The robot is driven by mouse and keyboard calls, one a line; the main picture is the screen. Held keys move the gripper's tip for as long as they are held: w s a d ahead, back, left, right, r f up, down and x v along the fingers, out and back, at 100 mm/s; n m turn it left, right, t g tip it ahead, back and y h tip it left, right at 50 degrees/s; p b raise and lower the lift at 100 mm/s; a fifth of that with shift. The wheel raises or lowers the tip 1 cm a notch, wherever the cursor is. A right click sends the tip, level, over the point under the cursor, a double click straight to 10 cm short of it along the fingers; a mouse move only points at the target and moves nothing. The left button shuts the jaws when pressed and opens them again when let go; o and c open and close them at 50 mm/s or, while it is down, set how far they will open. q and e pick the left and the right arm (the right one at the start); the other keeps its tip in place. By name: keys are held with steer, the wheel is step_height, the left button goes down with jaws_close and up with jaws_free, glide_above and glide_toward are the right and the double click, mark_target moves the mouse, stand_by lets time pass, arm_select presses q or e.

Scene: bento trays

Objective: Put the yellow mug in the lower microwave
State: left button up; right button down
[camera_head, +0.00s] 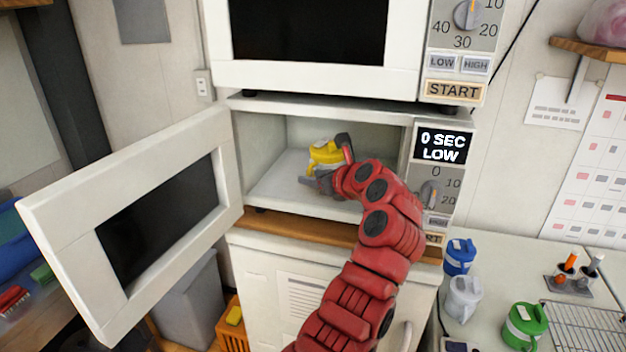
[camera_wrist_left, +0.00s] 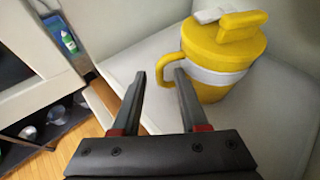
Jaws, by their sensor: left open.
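The yellow mug (camera_head: 324,153) with a yellow lid and a pale band stands inside the lower microwave (camera_head: 262,150), on its light floor. The microwave's door (camera_head: 60,215) is wide open to the left. My left gripper (camera_head: 326,166) reaches into the cavity at the mug. In the left wrist view, the mug (camera_wrist_left: 222,60) looks upright, with its handle between or just beyond the tips of my open gripper (camera_wrist_left: 160,76). I cannot tell whether a finger touches the handle. My right gripper is not in view.
An upper microwave (camera_head: 320,78) sits just above. A blue mug (camera_head: 459,257), a white mug (camera_head: 462,298) and a green mug (camera_head: 525,326) stand on the counter at right, near a wire rack (camera_head: 588,328). An orange crate (camera_head: 232,325) is on the floor.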

arm_select(q)
steer(key=b+v, duration=0.4)
steer(key=v, duration=0.7)
steer(key=shift+s, duration=0.2)
